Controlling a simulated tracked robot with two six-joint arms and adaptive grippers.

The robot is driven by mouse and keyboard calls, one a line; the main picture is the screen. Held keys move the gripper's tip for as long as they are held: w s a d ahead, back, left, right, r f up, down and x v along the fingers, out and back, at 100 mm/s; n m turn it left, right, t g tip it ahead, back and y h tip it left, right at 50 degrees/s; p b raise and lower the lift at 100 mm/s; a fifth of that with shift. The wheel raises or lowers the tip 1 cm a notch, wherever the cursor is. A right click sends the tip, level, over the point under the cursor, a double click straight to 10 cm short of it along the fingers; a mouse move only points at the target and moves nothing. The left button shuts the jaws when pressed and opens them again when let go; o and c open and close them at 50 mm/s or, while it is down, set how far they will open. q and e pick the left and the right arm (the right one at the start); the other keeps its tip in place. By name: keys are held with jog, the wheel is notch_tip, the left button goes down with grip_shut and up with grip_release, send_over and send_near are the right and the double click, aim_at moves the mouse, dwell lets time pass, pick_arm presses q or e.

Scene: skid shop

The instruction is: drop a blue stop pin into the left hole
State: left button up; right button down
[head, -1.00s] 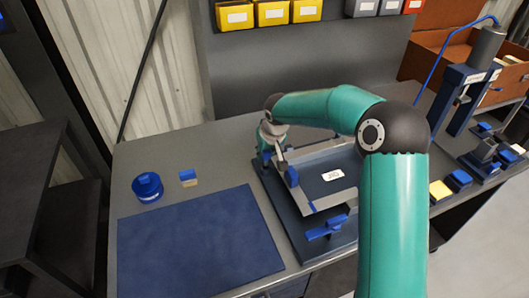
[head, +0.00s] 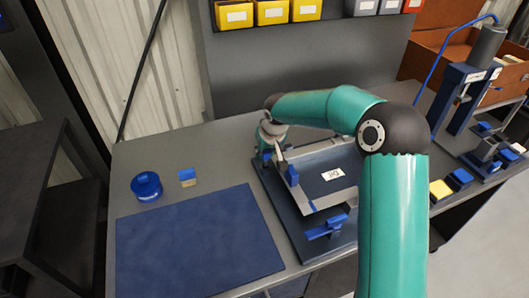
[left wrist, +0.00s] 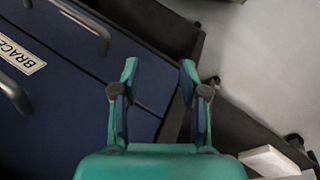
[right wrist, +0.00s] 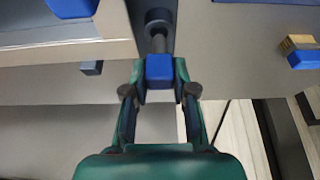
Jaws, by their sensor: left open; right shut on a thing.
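My right gripper (head: 269,155) is over the back left corner of the dark blue fixture base (head: 275,207). In the right wrist view its fingers (right wrist: 160,82) are shut on the blue head of a stop pin (right wrist: 159,70). The pin's grey shank points at a dark round collar (right wrist: 158,15) on the base. I cannot tell whether its tip is inside the hole. A pale frame (head: 318,208) lies on the base. My left gripper (left wrist: 158,75) is open and empty in the left wrist view, beside dark blue drawers; it is outside the head view.
A blue clamp (head: 328,228) stands at the fixture's front. A blue mat (head: 198,245), a round blue container (head: 147,186) and a small blue and wooden block (head: 187,178) are to the left. A press (head: 465,90) and small blocks stand at right. Yellow bins (head: 272,12) hang behind.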

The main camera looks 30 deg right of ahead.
jog(key=shift+f+b, duration=1.35)
jog(key=shift+b, duration=0.2)
dwell(1.3)
jog(key=c, duration=0.9)
grip_release()
jog(key=shift+o, duration=0.2)
jog(key=o, duration=0.4)
jog(key=shift+r, duration=0.1)
jog(key=shift+r+p, duration=2.35)
jog(key=shift+r, duration=1.1)
